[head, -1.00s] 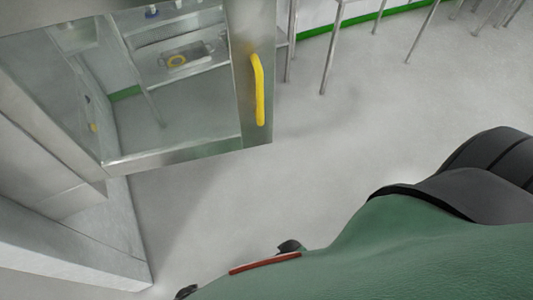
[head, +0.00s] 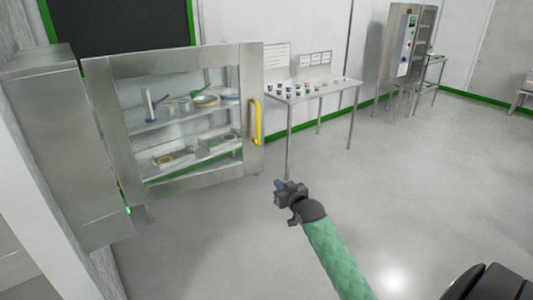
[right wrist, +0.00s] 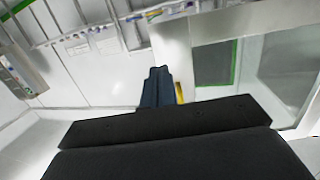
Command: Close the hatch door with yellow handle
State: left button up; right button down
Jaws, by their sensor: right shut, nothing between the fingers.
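The hatch door (head: 252,75) has a steel frame and a large glass pane. It stands swung out from the steel housing (head: 60,130) at the left of the head view. Its upright yellow handle (head: 255,122) is on the right side of the frame. My right gripper (head: 279,186) is shut and empty, below and slightly right of the handle in the head view, apart from it. In the right wrist view, the blue fingers (right wrist: 157,86) are together, and a sliver of the yellow handle (right wrist: 179,93) shows just right of them, mostly hidden. My left gripper is out of view.
Shelves with several containers show through the glass. A steel table (head: 315,88) with small cups stands behind and right of the door. A control cabinet (head: 405,45) is farther back. The grey floor (head: 420,180) at the right is open.

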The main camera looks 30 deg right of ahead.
notch_tip(320, 180, up, 7)
jog(key=d+t, duration=0.1)
jog(key=d, duration=0.1)
jog(key=p, duration=0.5)
send_near(263, 145)
jog(key=w, duration=0.5)
jog(key=shift+w+d+f, duration=0.1)
jog(key=shift+w+d, duration=0.25)
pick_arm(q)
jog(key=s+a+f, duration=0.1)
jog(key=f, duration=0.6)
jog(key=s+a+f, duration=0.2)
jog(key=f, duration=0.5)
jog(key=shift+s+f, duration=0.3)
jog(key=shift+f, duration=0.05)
pick_arm(e)
jog(key=shift+w+f, duration=0.15)
jog(key=shift+w, duration=0.4)
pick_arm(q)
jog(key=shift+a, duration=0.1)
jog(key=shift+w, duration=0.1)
pick_arm(e)
jog(key=shift+w, duration=0.1)
